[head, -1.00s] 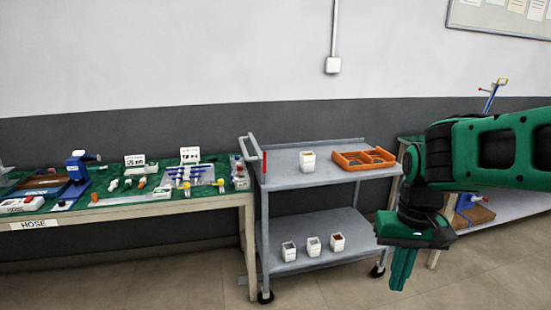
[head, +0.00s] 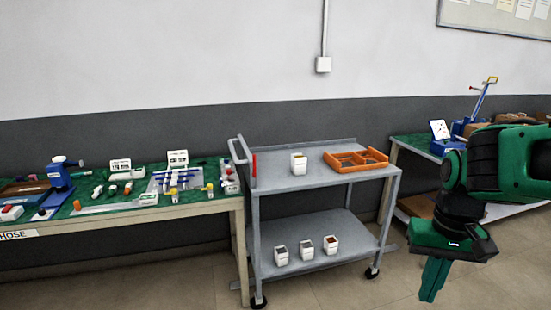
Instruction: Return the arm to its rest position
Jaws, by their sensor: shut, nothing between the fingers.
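My gripper (head: 434,280) hangs at the lower right of the head view, with its green fingers pointing down and together. It is shut and empty. My green and black arm enters from the right edge and bends down at the wrist. The gripper is in front of the floor, to the right of the grey cart (head: 312,217), and touches nothing that I can see. My arm hides part of the bench at the right.
The cart carries a white container (head: 298,164) and an orange tray (head: 355,160) on top, and white containers (head: 305,248) below. A green-topped bench (head: 120,210) with pump parts stands left. Another bench (head: 410,147) with a blue pump (head: 466,126) stands right. Floor shows around the cart.

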